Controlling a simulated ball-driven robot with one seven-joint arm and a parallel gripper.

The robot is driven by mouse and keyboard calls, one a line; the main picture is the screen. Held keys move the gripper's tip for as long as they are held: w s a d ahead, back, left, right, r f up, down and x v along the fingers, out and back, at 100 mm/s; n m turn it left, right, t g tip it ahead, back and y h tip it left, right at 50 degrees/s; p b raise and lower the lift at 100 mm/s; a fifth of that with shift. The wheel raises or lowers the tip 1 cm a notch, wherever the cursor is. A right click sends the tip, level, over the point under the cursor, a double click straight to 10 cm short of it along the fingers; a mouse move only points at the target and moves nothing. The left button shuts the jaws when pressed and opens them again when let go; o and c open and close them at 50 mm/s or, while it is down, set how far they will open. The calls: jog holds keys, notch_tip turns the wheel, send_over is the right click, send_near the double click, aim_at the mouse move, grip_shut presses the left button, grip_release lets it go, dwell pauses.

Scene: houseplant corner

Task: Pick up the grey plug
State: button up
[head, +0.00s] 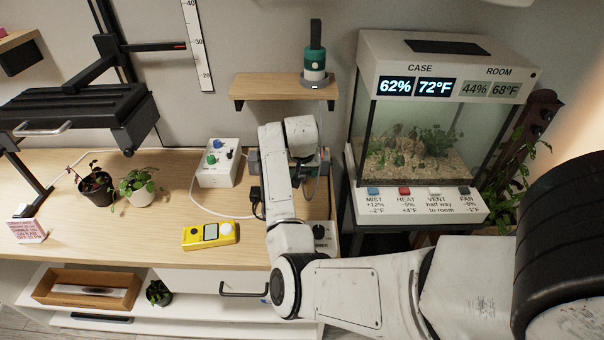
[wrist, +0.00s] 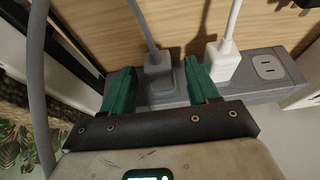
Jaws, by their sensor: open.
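The grey plug (wrist: 158,76) sits in the grey power strip (wrist: 262,88) in the wrist view, with its grey cord rising toward the top. My gripper (wrist: 160,72) is open, with one green finger on each side of the grey plug. I cannot tell whether either finger touches it. A white plug (wrist: 222,62) with a white cord stands in the strip just right of the right finger. In the head view my arm covers most of the strip and hides the grey plug and my fingertips.
An empty socket (wrist: 269,69) is at the strip's right end. In the head view, a white box with knobs (head: 219,163) and a yellow meter (head: 209,235) lie left of my arm. A wooden shelf (head: 265,87) is above, and a glass case (head: 420,130) stands right.

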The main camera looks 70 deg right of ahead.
grip_shut()
dwell(0.4)
jog(key=shift+r, duration=0.15)
